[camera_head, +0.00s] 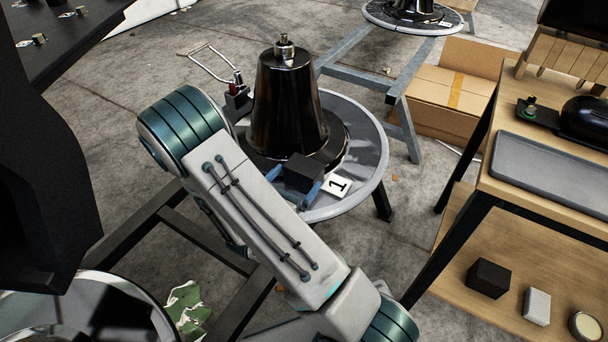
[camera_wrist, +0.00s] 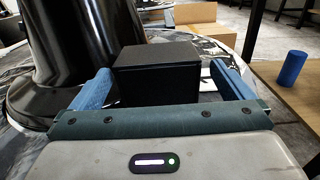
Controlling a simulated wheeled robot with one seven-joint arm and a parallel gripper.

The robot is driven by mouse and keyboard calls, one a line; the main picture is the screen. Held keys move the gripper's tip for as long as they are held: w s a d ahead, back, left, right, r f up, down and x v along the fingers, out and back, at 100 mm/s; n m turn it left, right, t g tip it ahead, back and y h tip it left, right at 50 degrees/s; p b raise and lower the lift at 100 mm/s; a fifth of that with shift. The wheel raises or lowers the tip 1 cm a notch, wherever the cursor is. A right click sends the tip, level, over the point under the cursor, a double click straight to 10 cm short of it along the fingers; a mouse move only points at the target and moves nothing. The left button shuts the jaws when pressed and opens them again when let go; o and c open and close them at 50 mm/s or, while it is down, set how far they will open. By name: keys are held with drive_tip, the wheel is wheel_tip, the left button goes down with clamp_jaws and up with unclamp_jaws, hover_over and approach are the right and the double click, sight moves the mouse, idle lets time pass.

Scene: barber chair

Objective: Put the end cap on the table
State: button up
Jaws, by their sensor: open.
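A black box-shaped block (camera_head: 304,172), which seems to be the end cap, sits on the round grey-rimmed base (camera_head: 372,180) beside the black cone-shaped column (camera_head: 285,105). In the wrist view the block (camera_wrist: 158,75) stands between the two blue fingers of my gripper (camera_wrist: 160,82). A gap shows at each side of the block, wider on the right. My gripper (camera_head: 296,180) is open around it. The wooden table (camera_head: 530,196) is at the right. The block's underside is hidden.
A grey tray (camera_head: 555,170) covers much of the tabletop, with a black rounded object (camera_head: 590,118) behind it. The lower shelf (camera_head: 455,240) holds a black cube (camera_head: 489,278) and small items. A white "1" card (camera_head: 338,186) lies near my gripper. A cardboard box (camera_head: 440,100) stands behind.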

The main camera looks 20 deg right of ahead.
sight(303, 165)
drive_tip(key=b+x, duration=0.2)
drive_tip(key=x, duration=0.2)
drive_tip(key=shift+w, duration=0.3)
drive_tip(key=shift+w+d+r, duration=0.15)
drive_tip(key=shift+w+d, duration=0.1)
drive_tip(key=shift+d, duration=0.1)
drive_tip(key=c, duration=1)
drive_tip(key=shift+o, duration=0.2)
drive_tip(key=shift+r, duration=0.6)
wheel_tip(303, 165, up, 3)
drive_tip(key=p, duration=0.2)
drive_tip(key=shift+r+p, duration=0.2)
drive_tip(key=shift+p, duration=0.15)
drive_tip(key=s+d+r+p, duration=0.6)
drive_tip(key=s+d+p, duration=0.1)
drive_tip(key=d+p, duration=0.1)
drive_tip(key=shift+s+d+r+p, duration=0.15)
drive_tip(key=shift+d+r+p, duration=0.2)
drive_tip(key=shift+p, duration=0.2)
